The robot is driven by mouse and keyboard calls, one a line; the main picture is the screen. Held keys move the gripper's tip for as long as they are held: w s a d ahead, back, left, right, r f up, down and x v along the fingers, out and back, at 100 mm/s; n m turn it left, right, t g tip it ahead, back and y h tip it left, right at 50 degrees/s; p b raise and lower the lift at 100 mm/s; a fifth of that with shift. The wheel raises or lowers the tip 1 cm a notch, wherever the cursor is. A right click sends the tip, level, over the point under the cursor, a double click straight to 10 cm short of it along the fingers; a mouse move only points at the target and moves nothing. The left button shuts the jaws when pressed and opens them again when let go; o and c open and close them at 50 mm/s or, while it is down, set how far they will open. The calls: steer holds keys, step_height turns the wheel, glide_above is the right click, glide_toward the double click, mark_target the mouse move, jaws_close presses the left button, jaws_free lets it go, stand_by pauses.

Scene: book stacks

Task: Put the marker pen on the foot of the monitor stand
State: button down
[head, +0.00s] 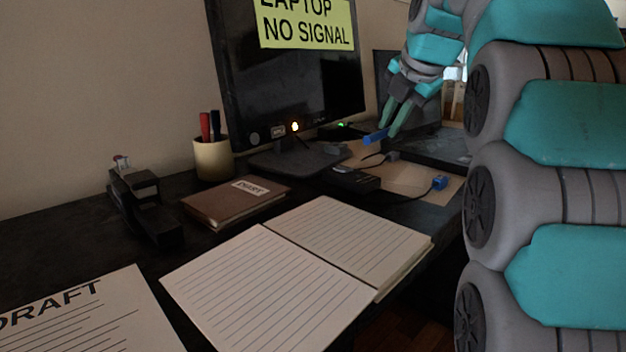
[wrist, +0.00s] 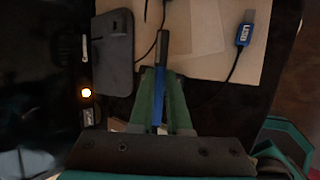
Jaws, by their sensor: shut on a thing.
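The blue marker pen (head: 375,137) is between the fingers of my gripper (head: 388,125), held above the desk to the right of the monitor. In the wrist view the pen (wrist: 160,65) sticks out past the green fingertips (wrist: 160,82), its far end dark. The black foot of the monitor stand (head: 285,163) lies flat on the desk below the screen. The pen is to the right of the foot and apart from it. In the wrist view a flat grey plate (wrist: 113,60) left of the pen may be part of this foot; I cannot be sure.
A small black box with cables (head: 355,180) and a blue USB plug (head: 439,183) lie right of the foot. The monitor (head: 290,85) rises behind it. A brown diary (head: 235,203), an open notebook (head: 310,250), a pen cup (head: 212,160) and a stapler-like object (head: 145,205) crowd the desk.

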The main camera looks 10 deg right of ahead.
steer(key=shift+n, duration=0.4)
steer(key=a+f, duration=0.1)
steer(key=f, duration=0.1)
steer(key=a+f+b, duration=0.1)
steer(key=f, duration=0.1)
steer(key=shift+s+a, duration=0.1)
steer(key=p, duration=0.2)
glide_above(318, 162)
steer(key=s, duration=0.3)
steer(key=shift+w+d+f, duration=0.2)
steer(key=shift+f, duration=0.45)
steer(key=shift+w+a+f+b, duration=0.15)
steer(key=shift+b, duration=0.15)
steer(key=shift+f, duration=1.65)
steer(key=shift+f+b, duration=0.1)
steer(key=shift+b, duration=0.25)
steer(key=shift+f+y+b, duration=0.3)
steer(key=shift+b, duration=0.05)
